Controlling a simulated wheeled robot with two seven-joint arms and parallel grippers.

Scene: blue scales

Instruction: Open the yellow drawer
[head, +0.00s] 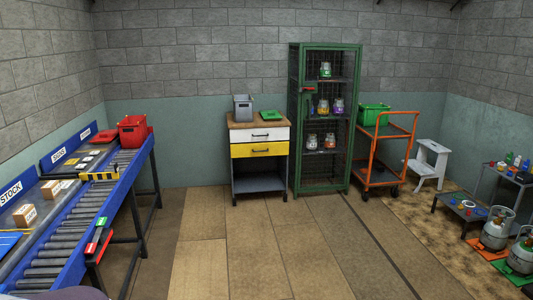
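The yellow drawer (249,151) is in the small wooden-topped cabinet (240,123) against the back wall, a little left of the middle in the head view. It looks shut, flush below a white drawer (274,134). A dark handle runs across the yellow front. Below it is an open space with a grey bottom shelf. Neither of my grippers shows in the head view.
A grey bin (243,107) and a green item (268,115) stand on the cabinet. A green mesh locker (292,120) stands close on its right, then an orange trolley (391,152). A blue roller conveyor (127,178) fills the left. The floor (255,245) before the cabinet is clear.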

